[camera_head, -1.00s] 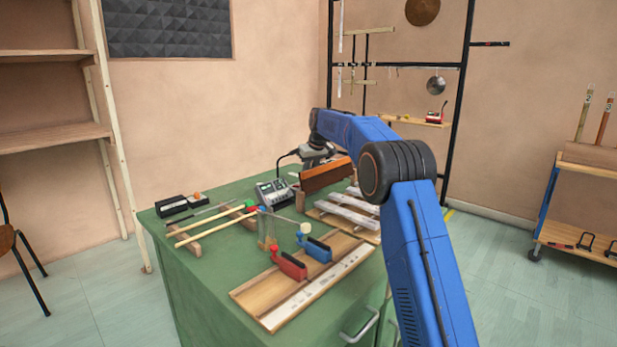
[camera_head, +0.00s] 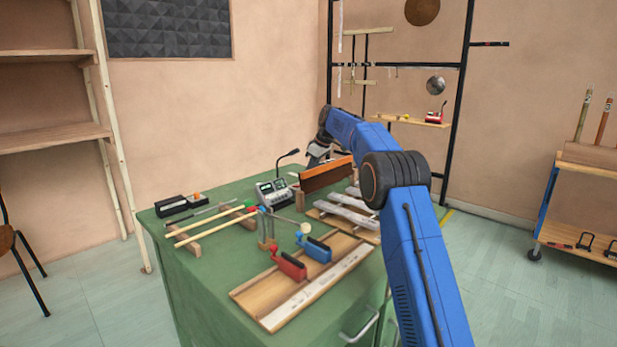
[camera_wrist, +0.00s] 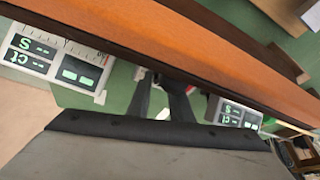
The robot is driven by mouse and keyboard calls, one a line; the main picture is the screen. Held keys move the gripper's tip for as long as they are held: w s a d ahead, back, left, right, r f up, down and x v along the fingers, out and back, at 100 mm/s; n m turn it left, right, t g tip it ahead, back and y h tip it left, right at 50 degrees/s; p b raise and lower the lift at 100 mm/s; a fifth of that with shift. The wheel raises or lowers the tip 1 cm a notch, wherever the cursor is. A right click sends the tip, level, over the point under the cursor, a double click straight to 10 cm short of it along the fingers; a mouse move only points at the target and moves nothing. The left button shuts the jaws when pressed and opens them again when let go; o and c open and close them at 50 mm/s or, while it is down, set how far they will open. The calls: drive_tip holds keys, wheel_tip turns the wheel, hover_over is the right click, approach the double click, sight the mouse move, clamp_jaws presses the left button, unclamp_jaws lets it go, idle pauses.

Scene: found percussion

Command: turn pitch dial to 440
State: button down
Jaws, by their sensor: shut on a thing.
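The brown upright board (camera_head: 327,175) stands at the far side of the green table and crosses the wrist view as an orange-brown bar (camera_wrist: 170,35). My gripper (camera_wrist: 165,95) reaches in behind it in the wrist view. The fingers are dark and close together, shut on what seems to be the pitch dial. The dial and fingertips are hidden by the board. White panels with green displays show left (camera_wrist: 55,60) and right (camera_wrist: 235,115) of the fingers; I cannot read a pitch value. A grey device with screens (camera_head: 274,193) sits left of the board.
The green table (camera_head: 212,268) also bears a wooden tray (camera_head: 262,290) with red (camera_head: 290,266) and blue (camera_head: 316,250) holders, pale bars (camera_head: 350,213) and sticks (camera_head: 212,222). A thin gooseneck (camera_head: 284,157) rises near my wrist. A black rack (camera_head: 462,110) stands behind.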

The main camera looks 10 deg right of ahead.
drive_tip(key=n+g, duration=0.1)
drive_tip(key=n, duration=0.1)
drive_tip(key=n+g+y, duration=0.1)
drive_tip(key=n, duration=0.2)
drive_tip(key=shift+w+d, duration=0.1)
drive_tip(key=shift+w, duration=0.1)
drive_tip(key=shift+n, duration=0.3)
drive_tip(key=c, duration=1.6)
unclamp_jaws()
